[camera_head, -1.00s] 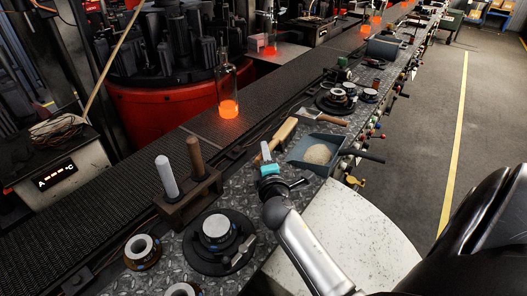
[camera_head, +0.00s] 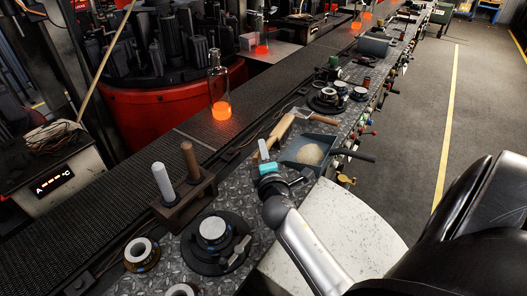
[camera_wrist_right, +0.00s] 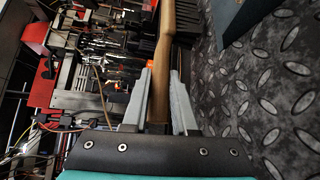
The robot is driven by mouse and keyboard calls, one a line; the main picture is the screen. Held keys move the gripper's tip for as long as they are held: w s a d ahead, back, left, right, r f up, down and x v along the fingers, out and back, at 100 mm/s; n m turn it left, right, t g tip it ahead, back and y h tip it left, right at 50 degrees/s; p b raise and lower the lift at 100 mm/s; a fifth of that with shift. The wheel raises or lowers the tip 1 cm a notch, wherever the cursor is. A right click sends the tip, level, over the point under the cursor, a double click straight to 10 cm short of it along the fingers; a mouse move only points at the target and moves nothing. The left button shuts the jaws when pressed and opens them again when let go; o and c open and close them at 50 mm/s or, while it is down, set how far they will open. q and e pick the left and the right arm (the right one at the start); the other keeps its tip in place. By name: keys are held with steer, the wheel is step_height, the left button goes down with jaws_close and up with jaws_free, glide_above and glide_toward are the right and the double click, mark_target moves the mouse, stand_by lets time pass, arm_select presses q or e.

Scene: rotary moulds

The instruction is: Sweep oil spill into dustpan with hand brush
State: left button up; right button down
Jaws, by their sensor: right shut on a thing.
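The hand brush (camera_head: 281,129) has a pale wooden handle and lies diagonally beside the dustpan in the head view. My right gripper (camera_head: 263,152) is at its near end, with teal on its body. In the right wrist view the wooden handle (camera_wrist_right: 163,70) runs between the two grey fingers of my right gripper (camera_wrist_right: 160,82), shut on it. The dark blue-grey dustpan (camera_head: 291,153) lies to the right of the brush and holds a pale, sand-like heap (camera_head: 311,154). I cannot make out an oil spill. My left gripper is not in view.
A wooden block (camera_head: 185,200) with two upright rods stands left of my right arm. Round moulds (camera_head: 213,230) sit on the metal plate in front. A bottle with a glowing base (camera_head: 220,100) stands on the conveyor (camera_head: 150,160). Another tool with a wooden handle (camera_head: 320,119) lies behind the dustpan.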

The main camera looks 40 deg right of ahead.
steer(key=shift+r+p, duration=0.35)
steer(key=shift+r, duration=0.35)
step_height(320, 180, up, 5)
steer(key=p, duration=0.5)
steer(key=shift+r, duration=0.1)
